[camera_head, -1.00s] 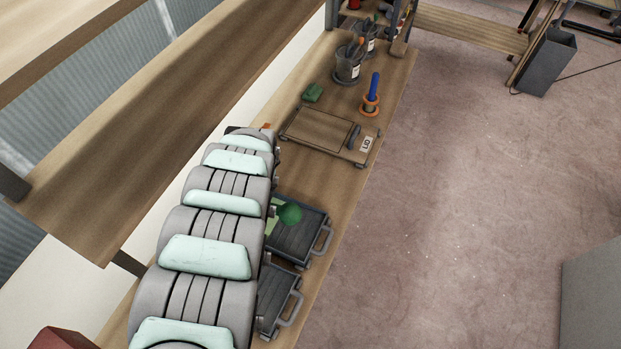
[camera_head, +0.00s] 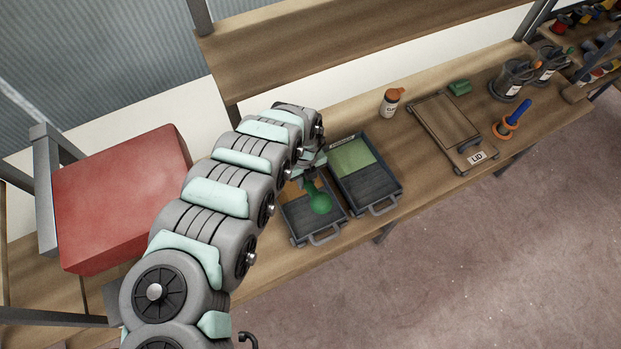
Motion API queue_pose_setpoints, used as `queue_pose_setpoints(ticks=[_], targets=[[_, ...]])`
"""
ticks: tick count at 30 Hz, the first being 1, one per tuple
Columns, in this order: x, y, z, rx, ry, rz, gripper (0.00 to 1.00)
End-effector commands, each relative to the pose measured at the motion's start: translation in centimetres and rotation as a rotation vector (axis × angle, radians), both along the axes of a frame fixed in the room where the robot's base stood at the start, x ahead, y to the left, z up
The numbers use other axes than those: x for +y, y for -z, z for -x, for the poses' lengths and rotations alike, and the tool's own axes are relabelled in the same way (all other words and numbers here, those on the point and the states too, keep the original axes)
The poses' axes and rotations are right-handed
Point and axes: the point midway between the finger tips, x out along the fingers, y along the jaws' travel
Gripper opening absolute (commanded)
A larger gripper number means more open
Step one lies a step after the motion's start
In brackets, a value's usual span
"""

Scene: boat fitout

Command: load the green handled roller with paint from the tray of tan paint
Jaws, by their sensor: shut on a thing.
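The green handled roller (camera_head: 319,199) shows as a rounded green handle at the end of my arm, over the left of two dark paint trays. My gripper (camera_head: 311,172) is shut on the roller; its fingers are mostly hidden by my arm. The roller's head is not clearly visible. The left tray (camera_head: 298,228) is partly covered by my arm and the handle, and I cannot make out its paint colour well. The right tray (camera_head: 385,188) holds green paint at its back end and has a dark ribbed front. I cannot tell whether the roller touches the left tray.
A red box (camera_head: 120,195) is at left. A shelf overhangs the back.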

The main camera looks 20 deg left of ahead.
Motion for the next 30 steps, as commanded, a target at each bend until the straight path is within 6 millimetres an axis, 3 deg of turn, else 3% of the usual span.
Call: queue_pose_setpoints(ticks=[3,18,24,30], targets=[[0.0,2.2,0.0,0.0,0.0,0.0,0.0],[-0.1,8.7,0.0,0.0,0.0,0.0,0.0],[0.0,9.9,-0.1,-0.001,0.0,-0.001,0.0],[0.0,9.9,-0.1,-0.001,0.0,-0.001,0.0]])
